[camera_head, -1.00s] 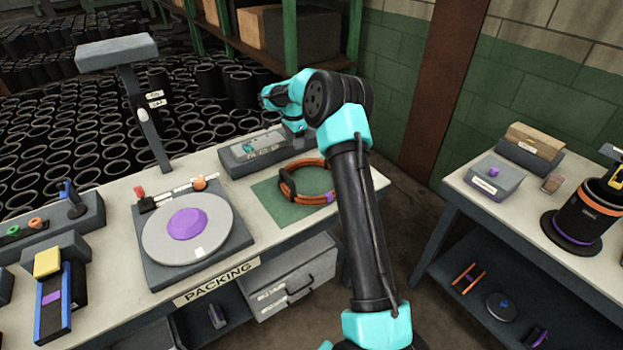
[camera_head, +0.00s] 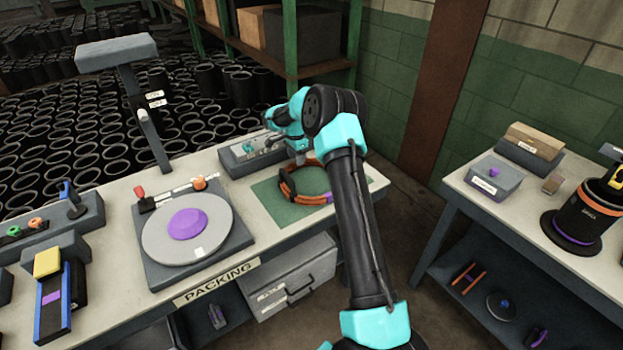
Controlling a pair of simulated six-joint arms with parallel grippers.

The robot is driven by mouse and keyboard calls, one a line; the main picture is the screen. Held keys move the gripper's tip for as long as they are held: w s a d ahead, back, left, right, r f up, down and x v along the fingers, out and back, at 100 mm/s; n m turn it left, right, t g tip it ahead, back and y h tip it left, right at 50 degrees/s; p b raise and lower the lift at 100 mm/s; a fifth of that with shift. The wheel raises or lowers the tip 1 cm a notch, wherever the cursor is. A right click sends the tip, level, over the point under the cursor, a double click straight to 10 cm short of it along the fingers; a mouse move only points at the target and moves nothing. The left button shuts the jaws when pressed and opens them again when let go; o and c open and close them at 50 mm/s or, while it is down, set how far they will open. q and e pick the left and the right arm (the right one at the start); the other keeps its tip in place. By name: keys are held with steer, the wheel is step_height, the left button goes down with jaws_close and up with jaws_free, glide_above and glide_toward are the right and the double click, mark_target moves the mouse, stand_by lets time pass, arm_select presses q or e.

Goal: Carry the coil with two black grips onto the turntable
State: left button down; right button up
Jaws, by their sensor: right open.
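The coil (camera_head: 287,192) is an orange ring with dark grip pieces and a small purple patch. It lies flat on a green mat (camera_head: 262,190) on the packing bench. The turntable (camera_head: 160,240) is a light grey disc with a purple hub (camera_head: 187,224), on a dark square base to the left of the coil. Nothing lies over its hub. My right gripper (camera_head: 301,160) is open, pointing down just above the far side of the coil; its fingertips are small, and I cannot tell whether they touch it. My left gripper is out of view.
A grey box (camera_head: 240,157) with small parts stands behind the mat. A post with a grey head (camera_head: 116,52) rises behind the turntable. A yellow-and-blue fixture (camera_head: 50,295) is at left. A second bench (camera_head: 455,180) stands at right, across a gap.

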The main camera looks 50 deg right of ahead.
steer(key=shift+f, duration=1.4)
steer(key=shift+c, duration=0.3)
jaws_close()
steer(key=shift+r, duration=0.15)
